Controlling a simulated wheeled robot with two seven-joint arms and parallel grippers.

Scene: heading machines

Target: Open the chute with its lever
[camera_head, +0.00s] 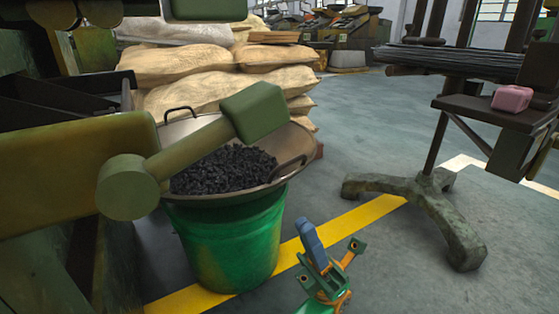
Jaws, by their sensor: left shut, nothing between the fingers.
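The lever (190,146) is a green bar, slanting up to the right from a round green pivot (128,187) to a block-shaped handle (254,111). The pivot is on the face of a worn green machine housing (60,170) at the left. Dark metal troughs (60,105) behind the housing may be part of the chute; its opening cannot be made out. My left gripper (328,262), green with blue and orange parts, is low at the bottom middle, below and right of the handle and apart from it. It is shut and empty. My right gripper is not in view.
A wide metal pan (285,180) of dark small pieces sits on a green bucket (230,245) under the lever. Stacked sacks (190,62) stand behind. A stand with heavy feet (430,205) is at the right. Grey floor (350,160) between is clear.

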